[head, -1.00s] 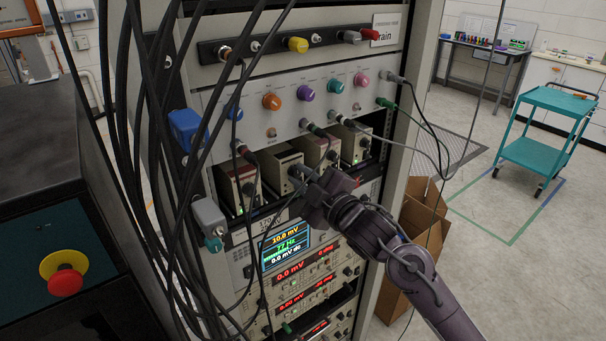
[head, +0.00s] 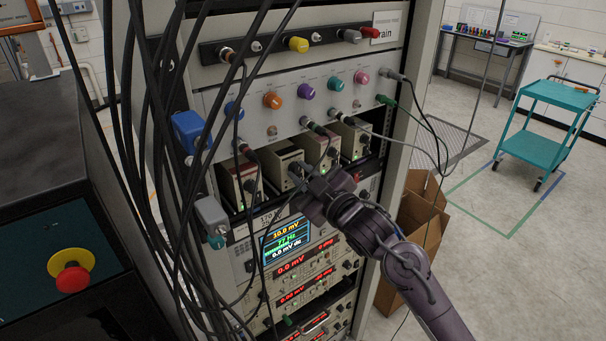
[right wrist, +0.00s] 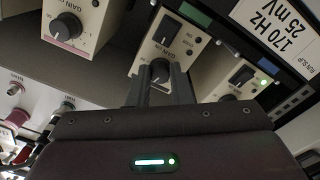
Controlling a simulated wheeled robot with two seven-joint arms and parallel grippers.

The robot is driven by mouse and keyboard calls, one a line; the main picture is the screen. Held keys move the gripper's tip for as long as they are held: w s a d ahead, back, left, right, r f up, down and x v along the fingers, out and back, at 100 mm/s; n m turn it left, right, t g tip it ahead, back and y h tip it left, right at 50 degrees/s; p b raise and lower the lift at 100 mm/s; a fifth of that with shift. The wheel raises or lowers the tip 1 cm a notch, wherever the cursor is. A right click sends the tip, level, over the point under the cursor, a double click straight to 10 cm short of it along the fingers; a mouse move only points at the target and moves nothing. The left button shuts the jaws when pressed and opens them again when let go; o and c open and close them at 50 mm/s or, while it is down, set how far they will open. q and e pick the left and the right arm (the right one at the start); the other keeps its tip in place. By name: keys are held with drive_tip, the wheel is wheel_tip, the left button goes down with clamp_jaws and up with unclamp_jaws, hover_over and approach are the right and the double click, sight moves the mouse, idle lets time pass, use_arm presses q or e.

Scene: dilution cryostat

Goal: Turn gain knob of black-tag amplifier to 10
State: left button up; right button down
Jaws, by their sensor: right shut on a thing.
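Several small beige amplifiers stand in a row in the rack. My right gripper (head: 301,183) is at the lower front of the second amplifier from the left (head: 283,158), whose face it partly covers. In the right wrist view, my right gripper (right wrist: 158,80) is shut on a small dark round knob (right wrist: 160,70), with a finger on each side. I cannot read the held knob's pointer or scale, and no black tag shows clearly. My left gripper is not in view.
Black cables (head: 150,130) hang at the rack's left, and thinner cables run close to the amplifiers. A coloured display (head: 287,240) is below my right gripper. A cardboard box (head: 420,220) stands beside the rack. A teal cart (head: 550,130) is farther right.

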drive_tip(key=shift+f, duration=0.1)
drive_tip(key=c, duration=1.3)
unclamp_jaws()
drive_tip(key=b+v, duration=0.3)
drive_tip(key=v, duration=0.4)
drive_tip(key=shift+s+d, duration=0.25)
drive_tip(key=shift+s, duration=0.05)
